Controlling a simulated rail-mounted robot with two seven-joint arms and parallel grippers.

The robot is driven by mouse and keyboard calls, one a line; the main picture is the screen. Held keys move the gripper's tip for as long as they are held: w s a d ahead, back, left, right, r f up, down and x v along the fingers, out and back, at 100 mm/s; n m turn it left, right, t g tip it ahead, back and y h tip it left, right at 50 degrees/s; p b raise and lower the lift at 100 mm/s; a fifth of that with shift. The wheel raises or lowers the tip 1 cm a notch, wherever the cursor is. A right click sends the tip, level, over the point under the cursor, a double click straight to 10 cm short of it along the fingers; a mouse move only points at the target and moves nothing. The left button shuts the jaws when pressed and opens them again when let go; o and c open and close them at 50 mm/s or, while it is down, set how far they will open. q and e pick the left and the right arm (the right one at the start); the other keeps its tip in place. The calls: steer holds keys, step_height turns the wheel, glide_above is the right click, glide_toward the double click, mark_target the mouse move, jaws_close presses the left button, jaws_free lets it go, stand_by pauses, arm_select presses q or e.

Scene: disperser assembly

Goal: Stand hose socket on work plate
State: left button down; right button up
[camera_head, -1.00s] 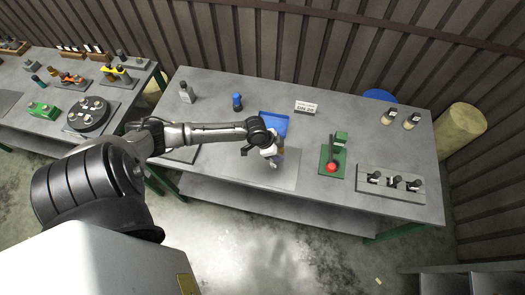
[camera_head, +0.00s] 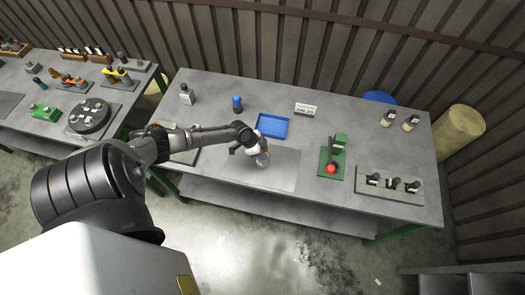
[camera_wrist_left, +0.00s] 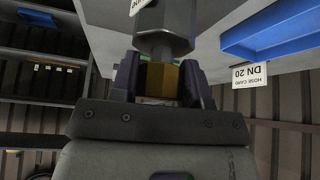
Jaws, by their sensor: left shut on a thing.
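My left gripper (camera_head: 262,160) is over the grey work plate (camera_head: 282,176) in the head view. In the left wrist view, its two dark fingers (camera_wrist_left: 158,82) are shut on the hose socket (camera_wrist_left: 163,28), a grey metal piece with a faceted body and a brass-yellow band between the fingers. A white tag shows beside it. In the head view the piece is small and mostly hidden by the gripper, and I cannot tell whether its end touches the plate. My right gripper is out of view.
An empty blue tray (camera_head: 273,126) lies behind the plate, with a "DN 20" card (camera_head: 306,109) to its right. A green fixture with a red knob (camera_head: 331,169) stands right of the plate, and a grey rack (camera_head: 390,187) farther right. A blue-topped bottle (camera_head: 237,103) stands at the back.

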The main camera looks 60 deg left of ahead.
arm_select(q)
steer(key=shift+w+f, duration=0.1)
steer(key=shift+f, duration=0.2)
steer(key=shift+f, duration=0.1)
steer(key=shift+f, duration=0.1)
steer(key=c, duration=0.6)
jaws_free()
